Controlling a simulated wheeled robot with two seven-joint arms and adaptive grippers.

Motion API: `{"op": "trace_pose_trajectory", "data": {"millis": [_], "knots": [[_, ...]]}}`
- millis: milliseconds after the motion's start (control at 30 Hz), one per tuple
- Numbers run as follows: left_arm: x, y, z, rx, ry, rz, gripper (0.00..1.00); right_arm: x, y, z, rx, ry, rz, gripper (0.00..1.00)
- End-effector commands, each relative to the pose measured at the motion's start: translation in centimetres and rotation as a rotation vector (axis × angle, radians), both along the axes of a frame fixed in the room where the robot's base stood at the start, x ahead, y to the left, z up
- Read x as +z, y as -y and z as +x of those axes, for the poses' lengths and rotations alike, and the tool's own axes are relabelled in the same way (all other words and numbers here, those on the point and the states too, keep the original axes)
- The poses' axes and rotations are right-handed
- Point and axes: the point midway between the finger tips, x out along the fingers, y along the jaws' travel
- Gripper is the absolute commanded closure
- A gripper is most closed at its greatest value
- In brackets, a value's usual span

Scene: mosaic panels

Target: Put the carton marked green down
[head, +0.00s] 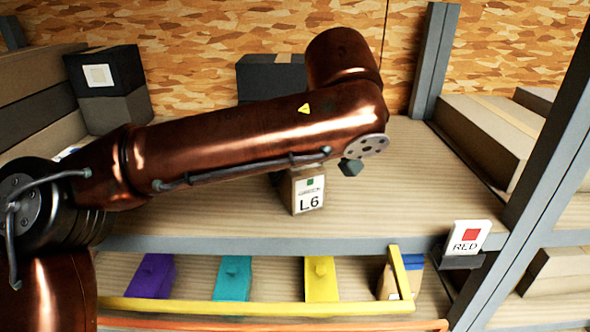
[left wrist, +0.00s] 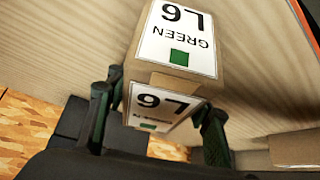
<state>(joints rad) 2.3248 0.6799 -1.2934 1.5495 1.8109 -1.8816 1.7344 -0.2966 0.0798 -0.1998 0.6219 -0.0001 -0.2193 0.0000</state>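The carton (head: 308,192) is a small brown box whose white label reads L6 with a green square. In the head view it is over the middle shelf board, partly covered by my left arm; I cannot tell whether its base touches the board. In the left wrist view the carton (left wrist: 175,82) shows two labelled faces, one reading GREEN. My left gripper (left wrist: 160,118) has a dark green finger on each side of it and appears shut on it. In the head view the left gripper is hidden behind my arm. My right gripper is not in view.
A RED sign (head: 466,238) is on the shelf's front edge at right. Black and grey boxes (head: 108,85) stand at left, a dark box (head: 262,77) behind my arm, and a long carton (head: 487,135) at right. Bare board (head: 400,200) lies right of the carton. Coloured boxes sit below.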

Motion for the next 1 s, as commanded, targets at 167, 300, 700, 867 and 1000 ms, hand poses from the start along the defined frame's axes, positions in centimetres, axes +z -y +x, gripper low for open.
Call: {"op": "trace_pose_trajectory", "data": {"millis": [167,300,700,867,1000], "knots": [[0.0,0.0,0.0,-0.001,0.0,0.0,0.41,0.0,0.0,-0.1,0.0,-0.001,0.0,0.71],[0.0,0.0,0.0,-0.001,0.0,0.0,0.35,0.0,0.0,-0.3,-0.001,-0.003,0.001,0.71],[1.3,0.4,-0.7,-0.002,0.002,-0.002,0.35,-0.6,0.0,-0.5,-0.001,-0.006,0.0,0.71],[4.0,1.1,-2.4,-0.001,0.001,-0.003,0.35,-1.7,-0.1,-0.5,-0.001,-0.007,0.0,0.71],[6.8,1.7,-4.0,0.002,0.005,-0.001,0.35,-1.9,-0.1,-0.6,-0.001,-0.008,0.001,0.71]]}}
